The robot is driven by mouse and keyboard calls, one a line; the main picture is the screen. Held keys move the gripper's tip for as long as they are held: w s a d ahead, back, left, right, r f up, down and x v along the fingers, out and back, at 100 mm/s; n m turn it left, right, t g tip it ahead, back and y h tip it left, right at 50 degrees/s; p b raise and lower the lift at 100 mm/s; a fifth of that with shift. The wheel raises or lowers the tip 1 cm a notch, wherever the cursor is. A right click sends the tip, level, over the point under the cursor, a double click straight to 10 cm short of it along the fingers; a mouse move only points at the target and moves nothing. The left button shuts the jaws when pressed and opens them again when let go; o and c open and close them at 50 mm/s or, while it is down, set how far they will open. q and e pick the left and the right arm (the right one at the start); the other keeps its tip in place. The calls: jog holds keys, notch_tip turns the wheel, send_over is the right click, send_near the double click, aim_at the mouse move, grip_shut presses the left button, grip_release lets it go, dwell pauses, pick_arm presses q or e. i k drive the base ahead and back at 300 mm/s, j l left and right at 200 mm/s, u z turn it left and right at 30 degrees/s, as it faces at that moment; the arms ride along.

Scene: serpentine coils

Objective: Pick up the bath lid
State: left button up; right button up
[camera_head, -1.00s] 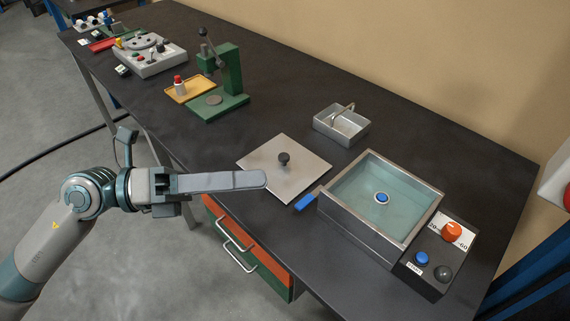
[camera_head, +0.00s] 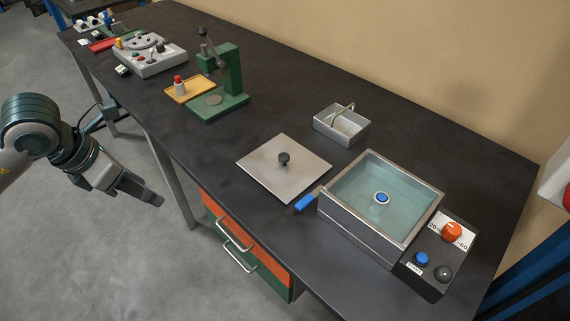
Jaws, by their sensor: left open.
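The bath lid (camera_head: 262,173) is a flat square metal plate with a dark round knob (camera_head: 284,158) on top. It lies flat on the dark bench, left of the water-filled bath (camera_head: 345,228). The bath is uncovered, and a small blue-and-white round thing (camera_head: 382,198) shows in its water. My left gripper (camera_head: 150,197) is open and empty, off the bench's front edge, left of the lid and well apart from it. My right gripper is not in view.
A blue-handled piece (camera_head: 305,203) sits between lid and bath. A metal basket (camera_head: 341,126) stands behind. A control box (camera_head: 437,262) with knobs adjoins the bath. A green press (camera_head: 228,80) and yellow tray (camera_head: 190,89) stand farther left. Drawers (camera_head: 243,243) hang under the bench.

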aim_at(283, 166)
jog(key=j+z, duration=0.2)
jog(key=z, duration=0.25)
jog(key=j+z, duration=0.2)
jog(key=z, duration=0.25)
jog(key=j+z, duration=0.2)
jog(key=z, duration=0.25)
